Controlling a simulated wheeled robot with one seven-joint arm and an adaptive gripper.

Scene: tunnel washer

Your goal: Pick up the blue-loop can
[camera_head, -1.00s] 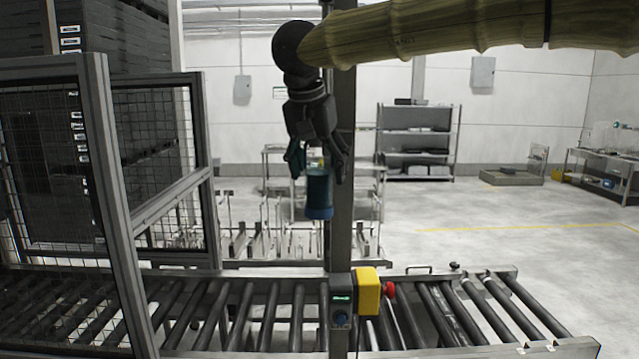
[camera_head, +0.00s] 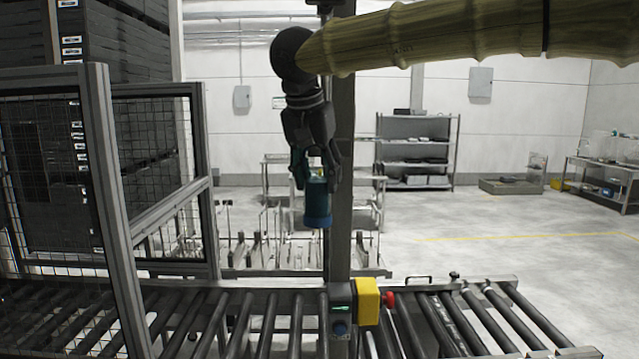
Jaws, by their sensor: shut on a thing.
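My gripper (camera_head: 317,177) hangs down from my arm near the middle of the head view. It is shut on a blue-green can (camera_head: 317,206), which hangs upright below the fingers. The can's lower rim is a brighter blue. Whether it carries a loop cannot be made out, as the fingers hide its upper part. The can is in the air, in front of or beside a grey post, above the roller conveyor (camera_head: 240,312) in the picture.
A grey post (camera_head: 341,240) rises just right of the can, with a yellow box (camera_head: 367,301) and red button (camera_head: 390,299) low on it. A mesh fence (camera_head: 60,200) stands left. Grey shelves (camera_head: 417,152) stand at the back. The floor on the right is mostly clear.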

